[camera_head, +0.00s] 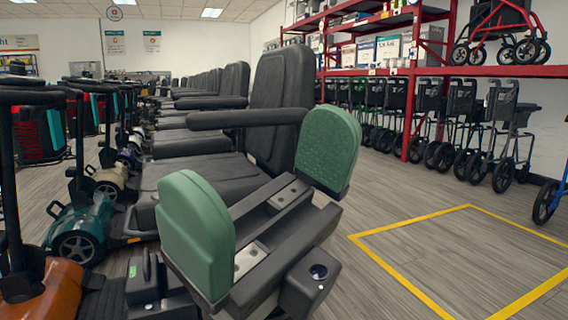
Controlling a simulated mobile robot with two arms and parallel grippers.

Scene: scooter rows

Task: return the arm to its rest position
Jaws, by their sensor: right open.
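My right gripper (262,192) is large in the lower middle of the head view. Its two green pads stand wide apart with nothing between them. Behind it are the black seat and backrest of the nearest mobility scooter (283,105); the gripper covers part of the seat. I cannot tell whether the gripper touches the seat. My left gripper is not in view.
A row of scooters runs back on the left, with a teal one (78,232) and an orange one (52,292) near. A red shelf rack (412,90) holds boxes and walkers at the back right. A yellow floor outline (385,229) encloses bare floor on the right.

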